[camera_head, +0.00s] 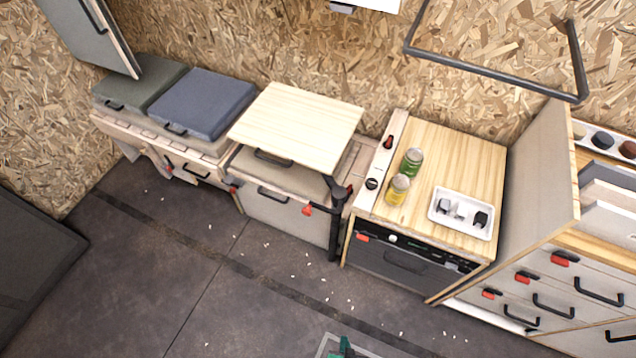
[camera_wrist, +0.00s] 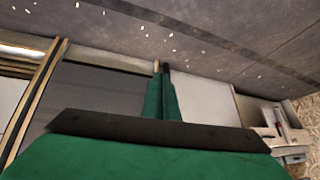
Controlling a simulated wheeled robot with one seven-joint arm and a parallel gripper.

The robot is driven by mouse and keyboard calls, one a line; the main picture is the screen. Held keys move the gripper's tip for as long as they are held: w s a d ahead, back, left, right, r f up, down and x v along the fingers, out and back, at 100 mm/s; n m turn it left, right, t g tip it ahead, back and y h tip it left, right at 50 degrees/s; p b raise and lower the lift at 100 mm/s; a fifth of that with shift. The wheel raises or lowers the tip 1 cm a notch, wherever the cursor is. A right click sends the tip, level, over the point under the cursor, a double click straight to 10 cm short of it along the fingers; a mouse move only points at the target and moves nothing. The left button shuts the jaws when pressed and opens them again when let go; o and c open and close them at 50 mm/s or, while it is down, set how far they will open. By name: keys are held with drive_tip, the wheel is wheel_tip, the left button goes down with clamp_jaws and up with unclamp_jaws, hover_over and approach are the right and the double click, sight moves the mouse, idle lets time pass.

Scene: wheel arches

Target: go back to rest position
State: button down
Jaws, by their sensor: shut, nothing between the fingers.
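My gripper (camera_wrist: 161,68) shows in the wrist view as green fingers with dark tips pressed together, with nothing between them. Its wide green body and a dark bar fill the bottom of that view. In the head view, a small green part of my arm (camera_head: 342,347) shows at the bottom edge, over the floor and apart from the furniture. The rest of the arm is out of view there.
Left are a raised wooden top (camera_head: 297,125) and a blue-grey cushion (camera_head: 204,100). The dark floor (camera_head: 190,270) with white bits is mostly clear.

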drive_tip(key=a+r+t, duration=0.3)
drive_tip(key=r, duration=1.2)
drive_tip(key=s+a+r+n+t, duration=0.1)
drive_tip(key=a+r+t, duration=0.1)
drive_tip(key=r, duration=1.3)
drive_tip(key=a+r+n+t, duration=0.1)
drive_tip(key=a+r+t, duration=0.2)
drive_tip(key=r, duration=1.2)
drive_tip(key=shift+s+a+r+t, duration=0.3)
drive_tip(key=shift+a+r, duration=0.1)
drive_tip(key=shift+a, duration=0.25)
drive_tip(key=shift+w+f, duration=0.1)
drive_tip(key=shift+w, duration=0.05)
